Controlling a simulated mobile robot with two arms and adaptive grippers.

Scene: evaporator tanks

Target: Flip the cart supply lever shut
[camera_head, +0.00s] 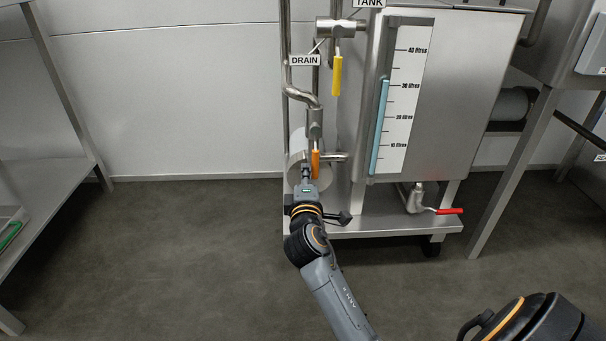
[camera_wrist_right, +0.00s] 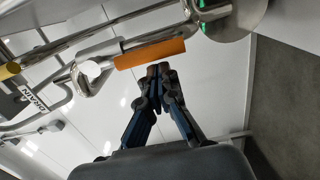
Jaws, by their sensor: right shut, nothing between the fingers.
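An orange lever handle (camera_head: 315,163) hangs down on the pipework left of the steel tank, below the DRAIN sign. A yellow lever handle (camera_head: 337,76) hangs down higher up, below the TANK sign. A red lever handle (camera_head: 449,211) points right under the tank. No sign reading cart supply is legible. My right gripper (camera_head: 305,172) is shut and empty just left of the orange handle. In the right wrist view its fingertips (camera_wrist_right: 159,71) are beside the orange handle (camera_wrist_right: 150,54); I cannot tell whether they touch. My left gripper is out of view.
The steel tank (camera_head: 455,90) with a litre scale (camera_head: 402,100) stands on a wheeled cart (camera_head: 400,226). Steel pipes run close around the orange handle. A metal table (camera_head: 45,195) is at the left, and another steel frame (camera_head: 515,170) at the right. The floor between is clear.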

